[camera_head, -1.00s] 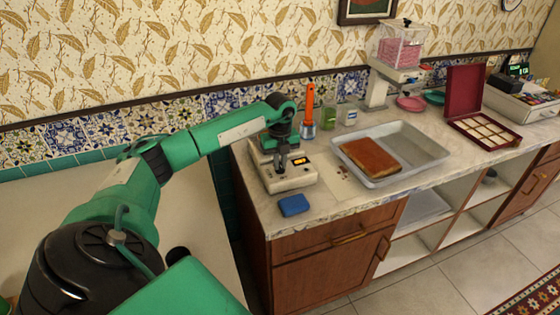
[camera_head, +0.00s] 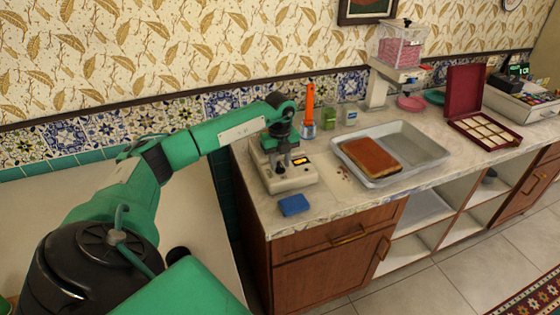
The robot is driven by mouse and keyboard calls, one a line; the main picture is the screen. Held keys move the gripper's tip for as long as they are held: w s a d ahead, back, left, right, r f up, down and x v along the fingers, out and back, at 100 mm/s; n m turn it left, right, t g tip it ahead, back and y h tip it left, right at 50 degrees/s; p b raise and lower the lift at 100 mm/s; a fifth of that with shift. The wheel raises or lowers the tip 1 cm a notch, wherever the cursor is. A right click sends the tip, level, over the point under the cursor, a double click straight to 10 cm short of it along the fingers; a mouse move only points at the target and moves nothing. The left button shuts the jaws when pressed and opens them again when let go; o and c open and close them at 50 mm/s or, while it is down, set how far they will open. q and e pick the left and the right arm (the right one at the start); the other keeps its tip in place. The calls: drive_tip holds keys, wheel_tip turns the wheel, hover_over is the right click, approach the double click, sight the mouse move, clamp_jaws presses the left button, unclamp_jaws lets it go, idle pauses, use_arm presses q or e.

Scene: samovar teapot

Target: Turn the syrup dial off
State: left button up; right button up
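A cream box-shaped device (camera_head: 292,181) with a small lit orange display (camera_head: 300,161) stands at the left end of the marble counter. A small dark knob on its top, likely the syrup dial (camera_head: 280,169), shows just below my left gripper. My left gripper (camera_head: 281,158) points down over the device, at or very near the knob. Its fingers are small and dark here, so I cannot tell whether they are open or shut, or whether they touch the knob. My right gripper is not in view.
A blue sponge-like block (camera_head: 293,205) lies in front of the device. An orange-handled tool (camera_head: 309,107) and small jars (camera_head: 329,119) stand behind it. To the right are a metal tray (camera_head: 424,147) with a brown slab (camera_head: 371,157) and an open red box (camera_head: 484,128).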

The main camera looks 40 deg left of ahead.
sight(280, 164)
use_arm(q)
drive_tip(key=shift+r, duration=0.1)
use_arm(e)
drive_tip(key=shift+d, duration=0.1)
